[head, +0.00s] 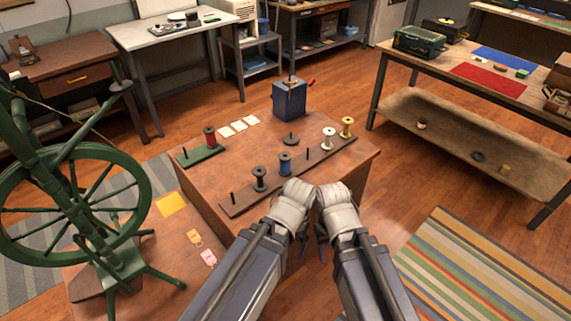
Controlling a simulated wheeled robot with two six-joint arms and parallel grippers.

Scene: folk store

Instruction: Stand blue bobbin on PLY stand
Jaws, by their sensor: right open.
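The blue bobbin (285,164) stands upright on a long brown peg rack (243,203) on the wooden table. A dark bobbin (259,179) stands to its left and an empty peg (307,154) to its right. A green stand (188,159) at the table's left holds a red bobbin (209,138) and has one bare peg. A small round dark base with a short peg (291,140) sits behind the rack. I cannot read PLY on any stand. My left gripper (296,194) and open right gripper (336,194) are side by side near the table's front edge, apart from the blue bobbin; the left fingers are unclear.
A green spinning wheel (75,190) stands left. The table's right side is clear.

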